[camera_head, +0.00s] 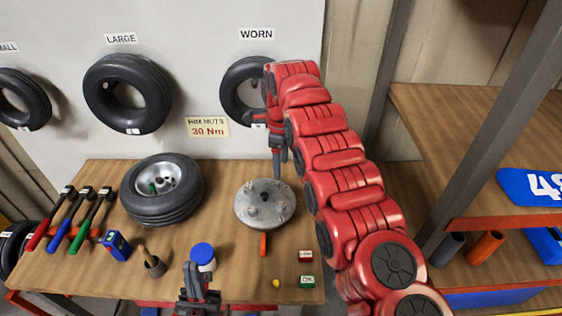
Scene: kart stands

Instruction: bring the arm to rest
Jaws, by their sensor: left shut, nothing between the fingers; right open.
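My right arm comes in from the lower right and reaches up over the bench. Its gripper (279,160) hangs down in front of the wall, below the worn tyre (236,92) and above the back of the round metal hub (250,211). It is open, with nothing seen between its fingers. My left gripper (194,270) is low at the bench's front edge, shut and empty.
A grey post (480,130) and shelf (440,120) stand right.

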